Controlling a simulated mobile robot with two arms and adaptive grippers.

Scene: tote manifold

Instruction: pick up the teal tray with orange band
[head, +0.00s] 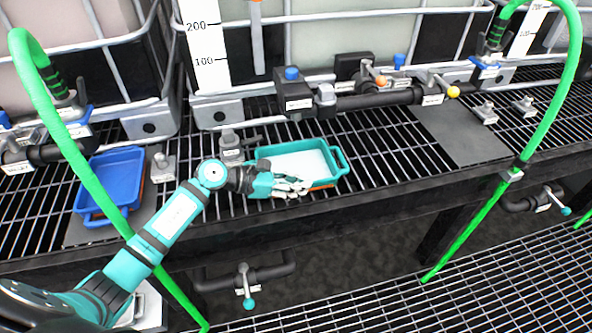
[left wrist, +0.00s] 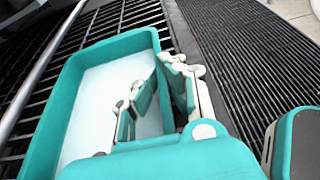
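The teal tray with the orange band (head: 337,160) sits on the black grating in the middle of the head view. Its inside is pale, and a bit of the orange band shows under its front right rim. In the left wrist view the tray (left wrist: 48,118) fills the left half. My left gripper (head: 291,187) is at the tray's front wall. In the left wrist view my left gripper (left wrist: 166,85) has one finger inside the tray and one outside, close together with the wall between them. The gripped part of the wall is mostly hidden. My right gripper is not in view.
A blue tray (head: 117,176) lies on a grey mat at the left. Green hoses (head: 75,150) arch in front on both sides. Black pipes with valves (head: 380,97) and caged tanks stand behind. An empty grey mat (head: 462,135) lies at the right.

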